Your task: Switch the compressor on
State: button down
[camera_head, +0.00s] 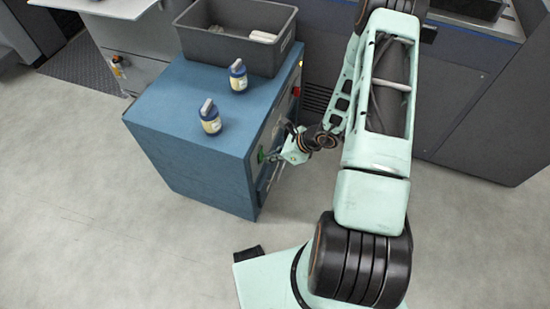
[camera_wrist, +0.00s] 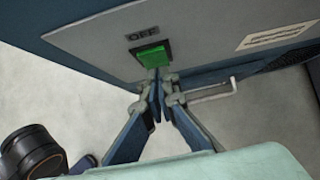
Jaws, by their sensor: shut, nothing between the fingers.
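The compressor appears to be the blue cabinet (camera_head: 185,150), with a grey panel (camera_wrist: 100,42) on the side facing my arm. A green switch (camera_wrist: 152,56) in a dark frame sits on this panel, and a label (camera_wrist: 142,34) reading "OFF" is above it in the wrist view. The switch also shows as a green spot (camera_head: 260,155) in the head view. My gripper (camera_wrist: 158,76) is shut and empty, its fingertips at the lower edge of the switch in the wrist view. I cannot tell whether they touch it. The tips partly hide the switch's lower edge.
A grey bin (camera_head: 225,50) and two small capped bottles (camera_head: 238,76) (camera_head: 209,117) stand on the cabinet. A bent metal handle (camera_wrist: 210,93) is right of my fingers. A red part (camera_head: 296,91) is farther along the panel. Floor (camera_head: 90,190) at left is clear.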

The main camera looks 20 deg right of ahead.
jog(key=shift+f, duration=0.1)
jog(key=shift+w+a+b, duration=0.15)
jog(key=shift+a+b, duration=0.05)
jog(key=shift+b, duration=0.3)
jog(key=shift+r+p, duration=0.4)
jog(key=shift+r, duration=0.45)
